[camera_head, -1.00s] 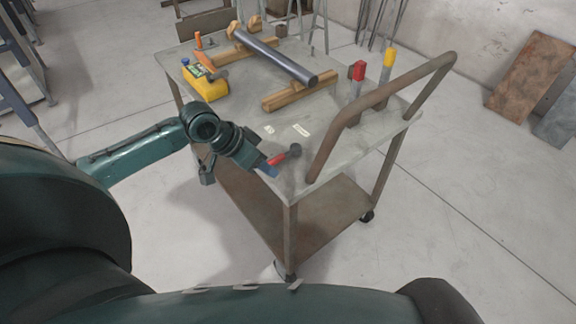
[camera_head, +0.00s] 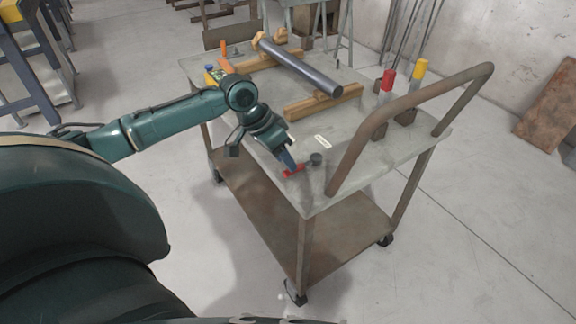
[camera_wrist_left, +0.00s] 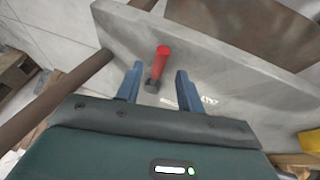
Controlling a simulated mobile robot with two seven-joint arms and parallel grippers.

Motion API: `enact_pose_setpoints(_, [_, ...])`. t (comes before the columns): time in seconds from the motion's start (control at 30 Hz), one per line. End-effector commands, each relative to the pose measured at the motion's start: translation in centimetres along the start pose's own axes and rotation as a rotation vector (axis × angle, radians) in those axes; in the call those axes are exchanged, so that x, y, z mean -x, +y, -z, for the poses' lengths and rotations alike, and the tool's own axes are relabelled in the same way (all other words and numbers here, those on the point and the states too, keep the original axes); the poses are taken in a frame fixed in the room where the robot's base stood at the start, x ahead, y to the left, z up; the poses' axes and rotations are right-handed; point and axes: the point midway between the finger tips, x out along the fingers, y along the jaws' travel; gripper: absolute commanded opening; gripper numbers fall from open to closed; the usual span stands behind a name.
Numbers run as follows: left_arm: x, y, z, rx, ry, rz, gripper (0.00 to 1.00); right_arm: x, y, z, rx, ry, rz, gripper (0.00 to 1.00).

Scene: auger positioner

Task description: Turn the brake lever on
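The brake lever (camera_head: 293,170) is a red handle with a dark round pivot, on the near corner of the cart top. It also shows in the left wrist view (camera_wrist_left: 161,61), with its dark pivot end between my fingers. My left gripper (camera_head: 288,161) is over the lever and hides part of it. In the left wrist view the two blue fingers are spread, one on each side of the lever, with gaps to it. I cannot tell how far the fingertips are above it. My right gripper is not in view.
The grey cart top (camera_head: 275,112) has a rusty handrail (camera_head: 420,95) close right of the lever. A dark pipe (camera_head: 300,68) rests on wooden blocks (camera_head: 325,102) farther back. Red-topped (camera_head: 388,79) and yellow-topped (camera_head: 420,69) posts stand beyond the rail. A white label (camera_head: 322,141) lies near the lever.

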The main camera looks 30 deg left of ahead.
Motion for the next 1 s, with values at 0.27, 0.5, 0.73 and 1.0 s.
enact_pose_setpoints(0.27, [-2.6, 0.0, 0.0, -0.001, 0.001, 0.0, 0.38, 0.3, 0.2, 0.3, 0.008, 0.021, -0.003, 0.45])
enact_pose_setpoints(0.5, [-2.7, 0.0, 0.1, -0.001, 0.002, 0.001, 0.38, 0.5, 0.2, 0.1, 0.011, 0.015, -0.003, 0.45])
enact_pose_setpoints(0.73, [-2.7, 0.0, 0.0, -0.001, 0.002, 0.0, 0.23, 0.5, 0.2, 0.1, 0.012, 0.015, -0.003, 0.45])
enact_pose_setpoints(1.0, [-2.7, 0.0, 0.0, 0.0, 0.001, 0.0, 0.01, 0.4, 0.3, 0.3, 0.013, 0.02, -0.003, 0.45])
